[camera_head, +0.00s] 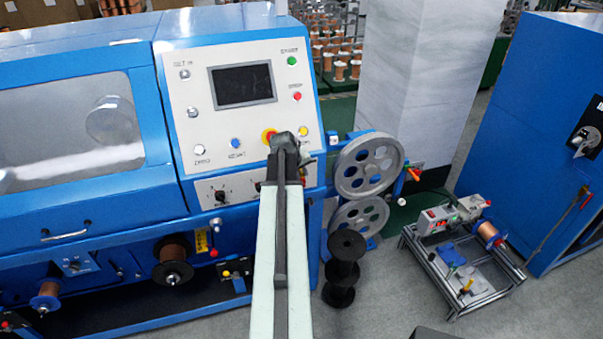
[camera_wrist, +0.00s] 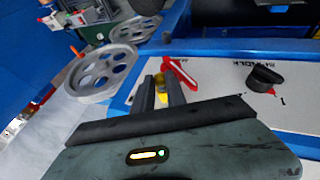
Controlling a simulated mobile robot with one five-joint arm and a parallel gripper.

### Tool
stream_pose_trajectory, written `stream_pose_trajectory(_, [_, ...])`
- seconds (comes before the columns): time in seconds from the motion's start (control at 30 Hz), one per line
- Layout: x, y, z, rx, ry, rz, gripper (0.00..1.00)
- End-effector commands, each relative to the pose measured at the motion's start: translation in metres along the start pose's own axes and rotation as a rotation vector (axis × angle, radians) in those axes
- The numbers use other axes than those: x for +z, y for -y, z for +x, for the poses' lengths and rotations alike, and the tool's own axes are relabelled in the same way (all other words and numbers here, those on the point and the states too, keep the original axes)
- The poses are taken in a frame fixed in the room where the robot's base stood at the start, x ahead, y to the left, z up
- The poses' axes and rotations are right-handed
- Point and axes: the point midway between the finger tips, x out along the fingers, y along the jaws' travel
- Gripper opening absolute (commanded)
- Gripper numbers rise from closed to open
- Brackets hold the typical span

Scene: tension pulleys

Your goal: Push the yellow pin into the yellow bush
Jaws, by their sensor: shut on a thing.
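My gripper (camera_wrist: 160,90) is shut in the wrist view, with its two dark fingers on either side of a small yellow part (camera_wrist: 159,83). This looks like the yellow pin, held between the fingertips. Most of it is hidden by the fingers, and I cannot make out a separate yellow bush. The fingers are over the edge of the machine's light control panel. In the head view my arm reaches up to the lower right of the panel, and its dark wrist end hides the pin.
A red lever (camera_wrist: 180,73) is just beyond my fingertips, and a black knob (camera_wrist: 265,77) is to the right. Grey pulley wheels (camera_head: 368,164) stand right of my arm. Black spools (camera_head: 343,270) are below them.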

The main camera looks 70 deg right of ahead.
Motion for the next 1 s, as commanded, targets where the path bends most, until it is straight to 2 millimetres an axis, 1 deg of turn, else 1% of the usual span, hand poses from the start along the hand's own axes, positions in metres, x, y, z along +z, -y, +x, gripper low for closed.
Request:
stream_pose_trajectory(0.03, [-0.003, 0.0, 0.0, 0.002, -0.009, 0.0, 0.0])
stream_pose_trajectory(0.23, [-0.004, -0.001, 0.0, 0.003, -0.011, -0.001, 0.0])
stream_pose_trajectory(0.27, [-0.004, -0.001, 0.0, 0.003, -0.011, -0.001, 0.19])
stream_pose_trajectory(0.3, [-0.004, -0.001, 0.0, 0.002, -0.01, -0.001, 0.3])
stream_pose_trajectory(0.33, [-0.004, -0.001, 0.0, 0.002, -0.01, -0.001, 0.39])
stream_pose_trajectory(0.37, [-0.004, -0.001, 0.0, 0.002, -0.009, -0.001, 0.42])
stream_pose_trajectory(0.53, [-0.003, -0.001, 0.0, 0.002, -0.007, 0.0, 0.42])
stream_pose_trajectory(0.57, [-0.002, 0.0, 0.0, 0.001, -0.007, 0.0, 0.44])
stream_pose_trajectory(0.6, [-0.002, 0.0, 0.0, 0.001, -0.006, 0.0, 0.52])
stream_pose_trajectory(0.87, [-0.002, 0.0, -0.001, -0.001, -0.003, 0.0, 0.52])
stream_pose_trajectory(1.0, [-0.005, 0.0, -0.01, -0.001, -0.003, -0.001, 0.52])
